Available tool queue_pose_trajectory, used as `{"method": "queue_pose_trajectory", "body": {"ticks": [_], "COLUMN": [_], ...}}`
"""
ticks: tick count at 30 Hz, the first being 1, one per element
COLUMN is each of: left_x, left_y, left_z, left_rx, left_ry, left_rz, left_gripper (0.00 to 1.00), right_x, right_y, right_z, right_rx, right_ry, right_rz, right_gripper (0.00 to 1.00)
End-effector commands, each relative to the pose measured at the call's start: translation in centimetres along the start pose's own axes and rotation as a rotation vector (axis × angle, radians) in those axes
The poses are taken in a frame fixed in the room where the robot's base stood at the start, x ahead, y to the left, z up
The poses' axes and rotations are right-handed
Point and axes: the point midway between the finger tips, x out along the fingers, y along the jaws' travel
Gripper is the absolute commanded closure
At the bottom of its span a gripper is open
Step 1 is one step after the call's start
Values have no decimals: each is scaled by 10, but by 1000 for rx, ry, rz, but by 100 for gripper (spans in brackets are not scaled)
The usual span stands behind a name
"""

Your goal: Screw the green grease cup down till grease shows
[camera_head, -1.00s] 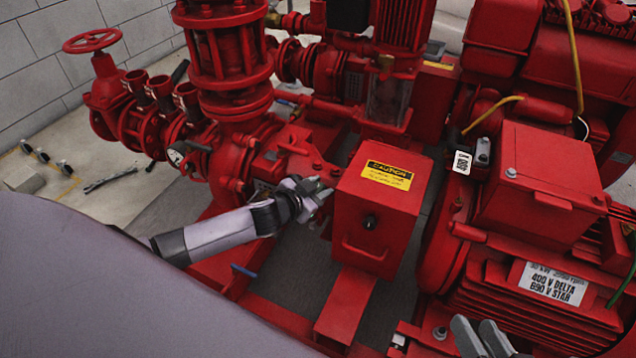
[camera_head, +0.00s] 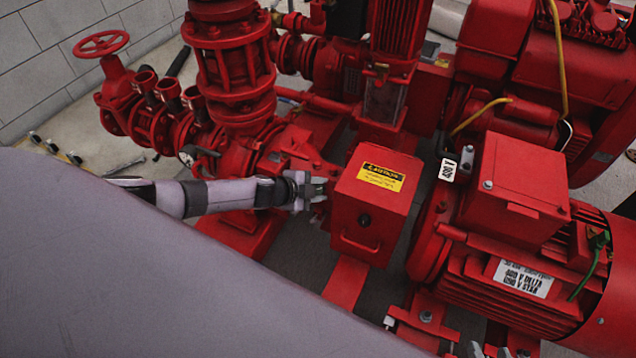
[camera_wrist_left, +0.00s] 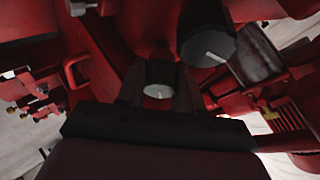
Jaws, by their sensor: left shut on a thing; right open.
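My left gripper (camera_head: 318,190) reaches in from the left, beside the red box with the yellow caution label. In the left wrist view its two fingers (camera_wrist_left: 158,92) are shut on a short, dark cylinder with a pale round end, which I take to be the grease cup (camera_wrist_left: 158,80). Its green does not show clearly in this dim view, and in the head view the cup is hidden at the fingers. I cannot see any grease. My right gripper (camera_head: 487,351) is open at the bottom edge, partly cut off, with nothing seen between its fingers.
The red caution box (camera_head: 374,207) stands close right of my left gripper. The red motor (camera_head: 520,250) is further right. Red pipework (camera_head: 232,70) with a handwheel (camera_head: 101,44) is behind on the left. In the left wrist view another dark cylinder (camera_wrist_left: 207,45) is close by the cup.

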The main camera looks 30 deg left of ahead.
Motion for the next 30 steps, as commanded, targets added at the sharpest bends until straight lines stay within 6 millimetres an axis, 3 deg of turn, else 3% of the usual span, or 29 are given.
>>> {"method": "queue_pose_trajectory", "body": {"ticks": [23, 24, 25, 30], "left_x": [1, 1, 1, 1], "left_y": [0, 0, 0, 0], "left_z": [-2, -2, -2, -1], "left_rx": [103, 103, 103, 102], "left_ry": [3, 3, 3, 2], "left_rz": [43, 43, 43, 44], "left_gripper": [95, 61, 54, 54], "right_x": [-3, -3, -3, -3], "right_y": [5, 5, 5, 5], "right_z": [4, 5, 5, 5], "right_rx": [12, 12, 12, 12], "right_ry": [-18, -19, -19, -20], "right_rz": [11, 12, 12, 12], "right_gripper": [57, 57, 57, 57]}}
